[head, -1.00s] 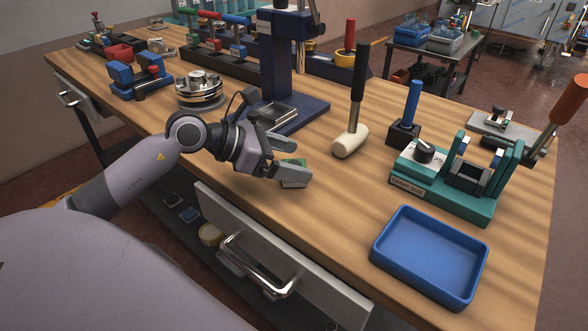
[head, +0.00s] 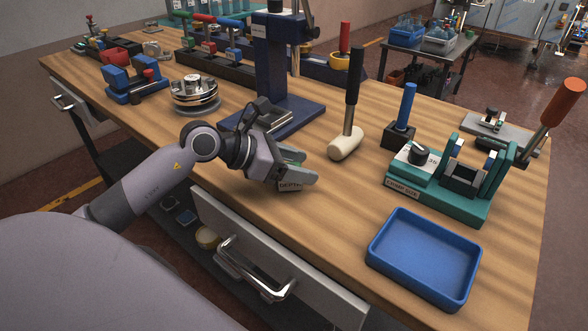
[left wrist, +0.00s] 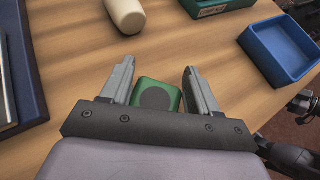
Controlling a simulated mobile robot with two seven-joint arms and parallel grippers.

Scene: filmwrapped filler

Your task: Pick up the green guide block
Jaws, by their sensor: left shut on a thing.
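In the left wrist view the block (left wrist: 146,84) shows a green top with a dark round patch, between the two grey fingers of the gripper (left wrist: 158,70). I cannot tell whether the block is clear of the bench top.
A white-headed mallet (head: 346,144) stands just beyond the gripper. A blue press stand (head: 298,119) is behind it. A blue tray (head: 424,254) and a green clamp fixture (head: 440,186) are to the right. Bare wood lies between the block and the tray.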

